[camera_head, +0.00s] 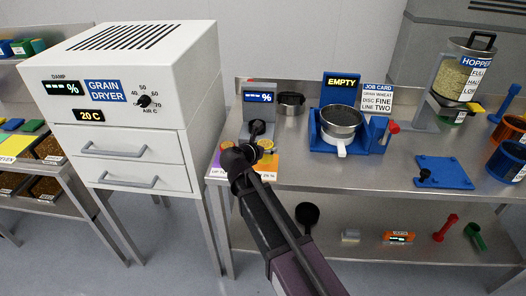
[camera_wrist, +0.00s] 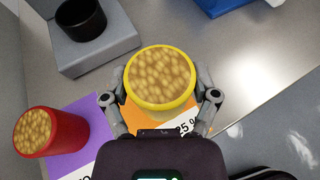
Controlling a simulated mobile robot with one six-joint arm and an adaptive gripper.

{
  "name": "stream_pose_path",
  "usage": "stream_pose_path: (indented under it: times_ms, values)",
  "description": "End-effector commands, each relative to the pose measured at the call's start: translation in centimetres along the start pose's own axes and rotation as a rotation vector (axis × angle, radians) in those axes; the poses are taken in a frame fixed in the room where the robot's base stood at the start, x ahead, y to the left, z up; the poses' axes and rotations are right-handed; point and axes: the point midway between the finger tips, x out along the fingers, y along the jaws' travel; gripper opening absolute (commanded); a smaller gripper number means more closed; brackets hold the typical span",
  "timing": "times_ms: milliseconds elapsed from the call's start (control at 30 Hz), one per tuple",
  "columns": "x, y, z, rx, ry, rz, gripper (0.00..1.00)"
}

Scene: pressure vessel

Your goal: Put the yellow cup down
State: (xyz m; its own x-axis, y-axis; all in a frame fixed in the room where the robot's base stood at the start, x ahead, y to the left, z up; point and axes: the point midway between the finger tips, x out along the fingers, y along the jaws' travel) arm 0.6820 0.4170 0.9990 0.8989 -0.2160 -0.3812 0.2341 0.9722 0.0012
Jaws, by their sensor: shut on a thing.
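The yellow cup (camera_wrist: 162,103), filled with pale grain, is upright between the fingers of my gripper (camera_wrist: 160,98) in the wrist view. My gripper is shut on its sides. The cup is over an orange card (camera_wrist: 140,117) marked "25 %"; whether its base touches the card is hidden. In the head view a bit of the yellow cup (camera_head: 266,144) shows beside my wrist, at the left end of the steel bench.
A red cup (camera_wrist: 48,132) of grain stands on a purple card (camera_wrist: 78,160) to the left. A grey meter (camera_wrist: 105,45) with a black cup (camera_wrist: 80,18) is behind. Bare steel (camera_wrist: 240,75) lies to the right. The blue "EMPTY" stand (camera_head: 318,130) is farther right.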

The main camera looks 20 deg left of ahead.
Motion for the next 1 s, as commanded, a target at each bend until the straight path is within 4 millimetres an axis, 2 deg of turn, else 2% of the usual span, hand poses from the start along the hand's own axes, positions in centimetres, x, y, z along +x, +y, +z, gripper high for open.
stream_pose_path:
  times_ms: [100,567,767,1000]
  values:
    - [0.9,1.0,0.2,0.0,0.0,0.0,0.2]
    - [1.1,1.3,0.3,0.0,0.0,0.001,0.2]
    - [2.2,2.5,0.5,0.0,0.0,0.001,0.2]
    - [2.9,2.2,-1.8,-0.001,0.0,0.001,0.2]
